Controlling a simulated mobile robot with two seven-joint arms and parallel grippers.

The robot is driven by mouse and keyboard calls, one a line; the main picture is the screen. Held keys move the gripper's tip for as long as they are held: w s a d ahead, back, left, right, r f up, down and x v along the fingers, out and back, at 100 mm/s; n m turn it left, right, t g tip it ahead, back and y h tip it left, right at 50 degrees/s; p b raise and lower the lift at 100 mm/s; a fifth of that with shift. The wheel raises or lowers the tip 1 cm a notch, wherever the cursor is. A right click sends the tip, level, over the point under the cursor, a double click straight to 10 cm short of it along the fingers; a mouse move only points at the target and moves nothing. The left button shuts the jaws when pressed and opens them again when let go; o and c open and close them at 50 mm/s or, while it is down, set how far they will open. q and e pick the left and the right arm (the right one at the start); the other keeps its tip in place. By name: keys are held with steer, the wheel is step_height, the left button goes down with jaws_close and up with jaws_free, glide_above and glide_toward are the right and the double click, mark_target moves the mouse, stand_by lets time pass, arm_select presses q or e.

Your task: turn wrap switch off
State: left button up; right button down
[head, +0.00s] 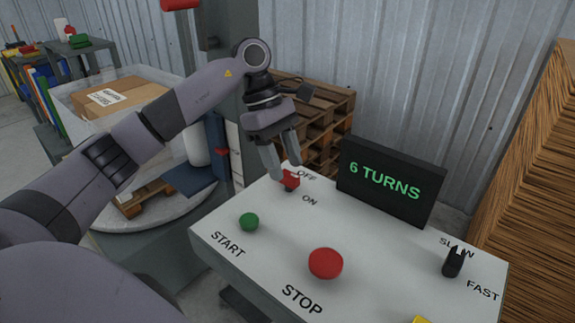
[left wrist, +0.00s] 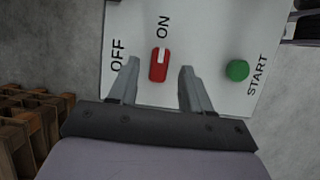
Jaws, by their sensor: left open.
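The wrap switch is a small red switch (head: 291,182) at the far left of the white control panel (head: 262,265), between the OFF and ON labels. It also shows in the left wrist view as a red body (left wrist: 158,72) with a pale strip at its end nearest the word ON. My left gripper (head: 287,172) is open and points down over the switch. In the left wrist view its two fingers (left wrist: 160,67) stand on either side of the switch, with gaps. I cannot tell whether they touch it. My right gripper is not in view.
The panel also bears a green START button (head: 249,221), a red STOP button (head: 326,263) and a black SLOW/FAST lever (head: 453,262). A black display (head: 390,182) reading "6 TURNS" stands at its back. A wooden pallet stack (head: 325,115) is behind the gripper.

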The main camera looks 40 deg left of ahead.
arm_select(q)
steer(key=shift+x, duration=0.95)
jaws_close()
